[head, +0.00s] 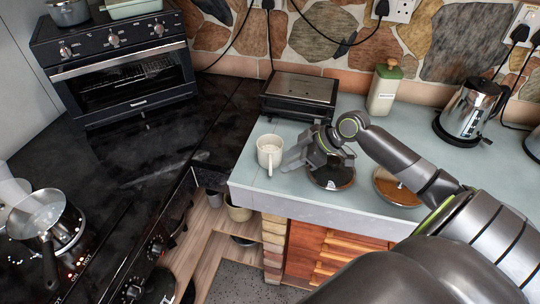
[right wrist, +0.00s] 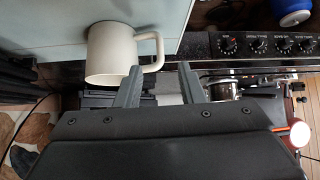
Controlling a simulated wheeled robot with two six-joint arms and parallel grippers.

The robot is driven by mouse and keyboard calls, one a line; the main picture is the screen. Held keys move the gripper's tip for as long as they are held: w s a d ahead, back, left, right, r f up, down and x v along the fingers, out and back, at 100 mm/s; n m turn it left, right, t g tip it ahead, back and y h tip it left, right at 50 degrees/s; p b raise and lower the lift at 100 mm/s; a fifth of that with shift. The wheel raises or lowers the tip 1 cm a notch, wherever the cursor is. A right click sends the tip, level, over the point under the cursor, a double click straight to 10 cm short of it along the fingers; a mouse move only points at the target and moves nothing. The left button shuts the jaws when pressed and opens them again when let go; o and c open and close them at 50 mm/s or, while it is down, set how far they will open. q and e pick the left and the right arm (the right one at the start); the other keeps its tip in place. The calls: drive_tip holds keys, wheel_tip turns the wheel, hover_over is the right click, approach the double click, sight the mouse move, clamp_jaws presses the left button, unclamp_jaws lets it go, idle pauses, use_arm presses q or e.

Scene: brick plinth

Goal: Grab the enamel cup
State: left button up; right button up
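The white enamel cup (head: 268,151) stands upright on the pale blue counter (head: 250,180), near its left corner. My right gripper (head: 290,164) is just right of the cup, with its fingers pointing toward it. In the right wrist view, the cup (right wrist: 108,58) is up and left of the fingertips, and its handle lies just ahead of the gap between the fingers. The right gripper's two fingers (right wrist: 160,74) are apart with nothing between them. Whether a finger touches the cup cannot be told. My left gripper is not in view.
A dark-filled bowl (head: 331,174) sits under my right wrist, and a brown bowl (head: 398,187) is farther right. A kettle (head: 470,108) is at the right. A stove with a saucepan (head: 38,212) is left.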

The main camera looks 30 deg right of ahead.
sight(266, 179)
drive_tip(key=shift+p+x, duration=0.8)
drive_tip(key=shift+x, duration=4.1)
drive_tip(key=shift+r, duration=0.1)
clamp_jaws()
